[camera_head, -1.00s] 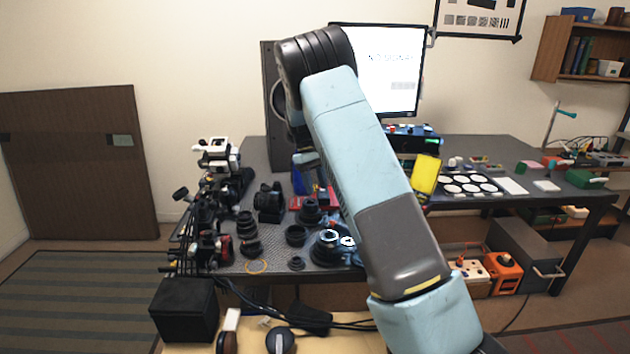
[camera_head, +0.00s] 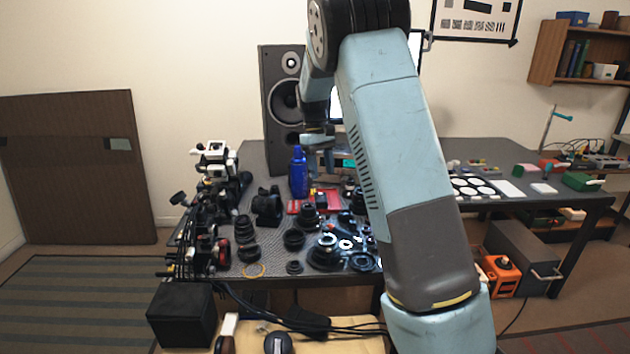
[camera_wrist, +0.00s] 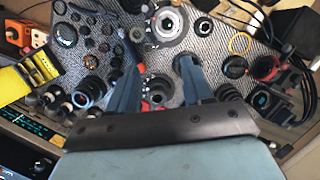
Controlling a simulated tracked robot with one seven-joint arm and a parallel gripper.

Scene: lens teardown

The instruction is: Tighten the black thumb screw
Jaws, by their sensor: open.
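I cannot pick out the black thumb screw for certain among the many small dark parts. My gripper (camera_wrist: 160,66) is open in the wrist view, its two blue-grey fingers apart with nothing held between them. It hangs above the grey textured mat (camera_wrist: 207,57) with lens parts. Below and between the fingers lies a dark round part with a reddish area (camera_wrist: 157,90). A large lens barrel with a pale ring (camera_wrist: 167,22) lies beyond the fingertips. In the head view, my gripper (camera_head: 320,143) is small, raised above the back of the bench, and partly hidden by my arm.
A black speaker (camera_head: 283,95) stands at the back. Cameras and lens rings crowd the bench's left side. A yellow object (camera_wrist: 28,74) lies at the wrist view's left. Cables (camera_head: 330,323) run along the front.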

